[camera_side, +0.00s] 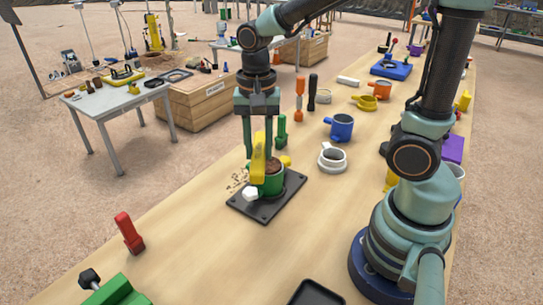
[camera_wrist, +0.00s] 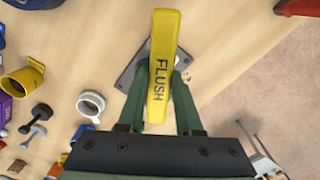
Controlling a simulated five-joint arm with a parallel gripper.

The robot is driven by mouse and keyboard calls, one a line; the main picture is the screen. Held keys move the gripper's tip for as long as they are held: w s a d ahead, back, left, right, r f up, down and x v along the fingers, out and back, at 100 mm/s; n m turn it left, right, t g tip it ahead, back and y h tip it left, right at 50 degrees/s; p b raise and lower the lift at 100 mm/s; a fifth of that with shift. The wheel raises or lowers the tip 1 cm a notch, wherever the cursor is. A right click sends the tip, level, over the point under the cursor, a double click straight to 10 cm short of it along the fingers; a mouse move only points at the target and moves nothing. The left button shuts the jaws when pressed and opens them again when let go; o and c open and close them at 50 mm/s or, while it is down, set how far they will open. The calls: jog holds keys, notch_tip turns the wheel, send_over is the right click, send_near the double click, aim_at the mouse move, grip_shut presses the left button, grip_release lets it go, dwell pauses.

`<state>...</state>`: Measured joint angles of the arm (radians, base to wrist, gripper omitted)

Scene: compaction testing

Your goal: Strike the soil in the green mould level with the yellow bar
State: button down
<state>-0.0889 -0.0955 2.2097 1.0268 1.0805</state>
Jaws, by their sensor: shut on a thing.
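The green mould (camera_side: 271,182) stands upright on a dark base plate (camera_side: 263,212) on the bench. My gripper (camera_side: 258,152) points down just above the mould and is shut on the yellow bar (camera_side: 258,162). The bar is at the mould's rim; I cannot tell whether it touches. In the wrist view the bar (camera_wrist: 160,75), lettered FLUSH, lies lengthwise between my fingers and hides the mould's opening. The soil's top surface is mostly hidden in the side view. Brown crumbs (camera_side: 238,182) lie on the bench left of the mould.
A white ring (camera_side: 332,160) and a blue mug-like mould (camera_side: 340,127) stand right of the plate. Green (camera_side: 282,130) and orange (camera_side: 299,105) handled tools stand behind. A red block (camera_side: 129,233) is at front left. The bench between the red block and plate is clear.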

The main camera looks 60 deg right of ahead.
jog(key=d+m, duration=0.2)
jog(key=d+f+m, duration=0.1)
jog(key=d+m, duration=0.1)
jog(key=d, duration=0.1)
jog(key=d+f+m, duration=0.1)
jog(key=d+m, duration=0.1)
jog(key=shift+s+d+m, duration=0.15)
jog(key=shift+d+m, duration=0.15)
jog(key=shift+d, duration=0.1)
jog(key=shift+f, duration=2.2)
jog(key=shift+f, duration=0.1)
jog(key=shift+f, duration=0.4)
jog(key=shift+w, duration=0.2)
jog(key=shift+w, duration=2.4)
jog(key=shift+w, duration=0.15)
jog(key=shift+w+f, duration=0.2)
jog(key=shift+w, duration=0.5)
